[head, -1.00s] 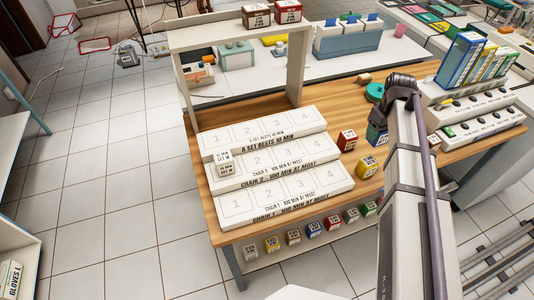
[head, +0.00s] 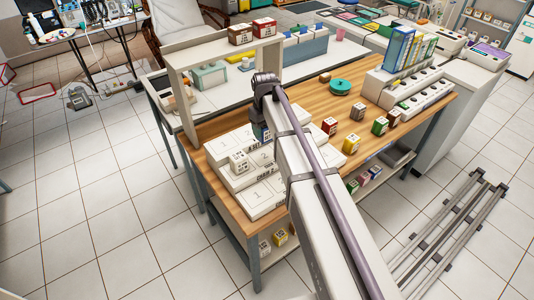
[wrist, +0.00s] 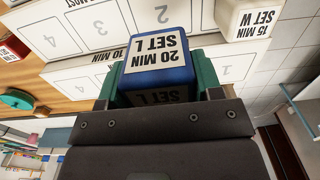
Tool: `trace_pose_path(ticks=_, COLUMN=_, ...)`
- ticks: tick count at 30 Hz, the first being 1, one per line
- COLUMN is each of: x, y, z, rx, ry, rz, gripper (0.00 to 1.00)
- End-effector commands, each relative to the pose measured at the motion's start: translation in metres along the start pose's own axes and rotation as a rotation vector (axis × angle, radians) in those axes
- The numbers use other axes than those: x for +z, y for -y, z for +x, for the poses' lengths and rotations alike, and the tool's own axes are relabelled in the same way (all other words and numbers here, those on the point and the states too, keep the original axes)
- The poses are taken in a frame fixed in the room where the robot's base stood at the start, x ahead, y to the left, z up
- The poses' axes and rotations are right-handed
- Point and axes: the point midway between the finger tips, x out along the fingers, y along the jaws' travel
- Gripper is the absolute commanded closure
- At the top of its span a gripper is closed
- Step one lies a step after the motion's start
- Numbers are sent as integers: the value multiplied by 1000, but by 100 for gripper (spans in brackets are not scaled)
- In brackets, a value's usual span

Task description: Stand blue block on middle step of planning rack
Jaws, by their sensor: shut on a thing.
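My gripper (wrist: 158,80) is shut on the blue block (wrist: 157,48), with a green finger on either side. The block's white label reads 20 MIN SET L. In the head view a little of the blue block (head: 262,132) shows below my wrist, over the planning rack (head: 218,150). The rack is white with three numbered steps. I cannot tell whether the block touches a step. A white block (head: 239,161) stands on the middle step at slot 1; it also shows at the upper right of the wrist view (wrist: 252,18).
Red (head: 329,126), yellow (head: 351,144) and green (head: 380,125) blocks stand on the wooden table right of the rack. A teal disc (head: 340,86) lies further back.

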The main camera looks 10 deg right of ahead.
Motion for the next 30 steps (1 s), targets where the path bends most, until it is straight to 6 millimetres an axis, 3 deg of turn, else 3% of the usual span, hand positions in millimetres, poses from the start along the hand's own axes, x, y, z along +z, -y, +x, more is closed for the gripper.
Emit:
trace_pose_path(ticks=1, x=0, y=0, z=25, rx=0, ry=0, rz=-1, gripper=66)
trace_pose_path(ticks=4, x=0, y=0, z=50, rx=0, ry=0, rz=-1, gripper=66)
trace_pose_path(ticks=10, x=0, y=0, z=55, rx=0, ry=0, rz=-1, gripper=66)
trace_pose_path(ticks=15, x=0, y=0, z=90, rx=0, ry=0, rz=-2, gripper=66)
trace_pose_path(ticks=27, x=0, y=0, z=93, rx=0, ry=0, rz=-2, gripper=70)
trace_pose_path(ticks=28, x=0, y=0, z=93, rx=0, ry=0, rz=-2, gripper=40)
trace_pose_path(ticks=30, x=0, y=0, z=92, rx=0, ry=0, rz=-2, gripper=33)
